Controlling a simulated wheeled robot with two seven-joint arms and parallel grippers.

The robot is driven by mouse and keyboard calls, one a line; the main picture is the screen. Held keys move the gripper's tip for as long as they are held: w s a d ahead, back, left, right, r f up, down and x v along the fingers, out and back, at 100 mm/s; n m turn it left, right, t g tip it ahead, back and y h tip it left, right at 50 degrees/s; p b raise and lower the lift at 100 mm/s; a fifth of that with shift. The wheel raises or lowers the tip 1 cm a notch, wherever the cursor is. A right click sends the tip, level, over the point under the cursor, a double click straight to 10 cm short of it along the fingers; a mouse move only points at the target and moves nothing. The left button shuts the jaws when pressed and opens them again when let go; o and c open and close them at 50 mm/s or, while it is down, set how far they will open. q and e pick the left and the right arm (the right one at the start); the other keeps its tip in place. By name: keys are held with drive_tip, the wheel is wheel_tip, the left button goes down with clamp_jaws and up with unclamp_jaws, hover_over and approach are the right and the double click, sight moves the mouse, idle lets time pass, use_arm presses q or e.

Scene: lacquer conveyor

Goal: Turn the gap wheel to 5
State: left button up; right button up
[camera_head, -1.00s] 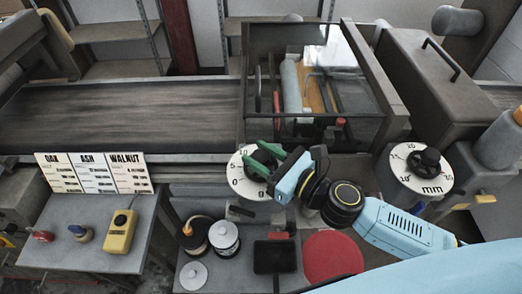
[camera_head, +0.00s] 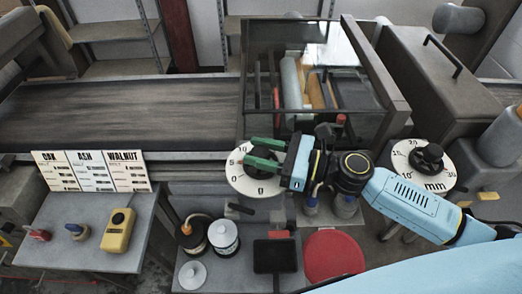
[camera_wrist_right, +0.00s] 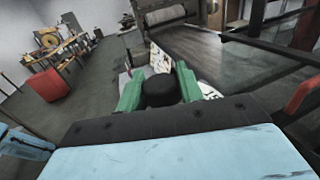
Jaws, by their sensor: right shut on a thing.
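A white dial (camera_head: 234,169) marked 0, 5, 10 and "g" stands at the front of the machine, below the glass-sided box. My right gripper (camera_head: 263,155) reaches in from the right over this dial, its green fingers shut on the black knob at its centre. In the wrist view the black knob (camera_wrist_right: 160,90) sits between the green fingers. The fingers hide much of the knob, so its pointer setting cannot be read. A second white dial (camera_head: 402,165), marked "mm" with a black knob (camera_head: 428,158), stands apart at the right. My left gripper is not in view.
The glass-sided box (camera_head: 315,35) stands behind the dial. A grey table (camera_head: 85,250) at left holds a yellow control box (camera_head: 118,230) and cards for oak, ash and walnut. Pots and a red disc (camera_head: 333,256) lie in front of the gripper.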

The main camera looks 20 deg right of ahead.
drive_tip(key=o, duration=1)
drive_tip(key=shift+c, duration=0.2)
drive_tip(key=b+v, duration=0.3)
drive_tip(key=v, duration=1)
drive_tip(key=shift+s+d, duration=0.1)
